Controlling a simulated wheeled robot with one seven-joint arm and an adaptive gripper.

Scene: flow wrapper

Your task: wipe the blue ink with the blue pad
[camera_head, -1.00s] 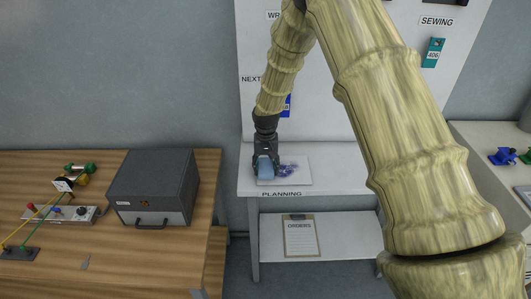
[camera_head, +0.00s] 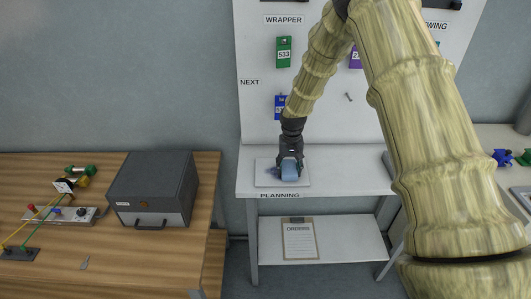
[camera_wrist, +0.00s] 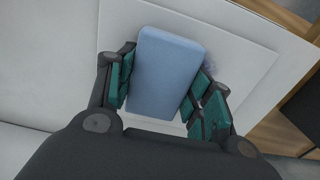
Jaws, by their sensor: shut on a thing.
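My gripper (camera_head: 290,165) is shut on the blue pad (camera_head: 290,172). It holds the pad low over the white board (camera_head: 263,181), at the board's right part; whether the pad touches the board I cannot tell. In the wrist view the pad (camera_wrist: 165,72) is a light blue block between the green-lined fingers (camera_wrist: 162,95). A faint bluish ink smudge (camera_head: 272,171) shows left of the pad in the head view. In the wrist view a pale purple trace of ink (camera_wrist: 208,66) shows beside the pad. The rest of the ink patch is hidden by the pad and gripper.
The board lies on a white shelf (camera_head: 340,181) labelled PLANNING, under a panel with hanging tags such as a green one (camera_head: 284,52). A clipboard (camera_head: 299,238) lies on the lower shelf. A grey box (camera_head: 152,190) stands on the wooden table at left.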

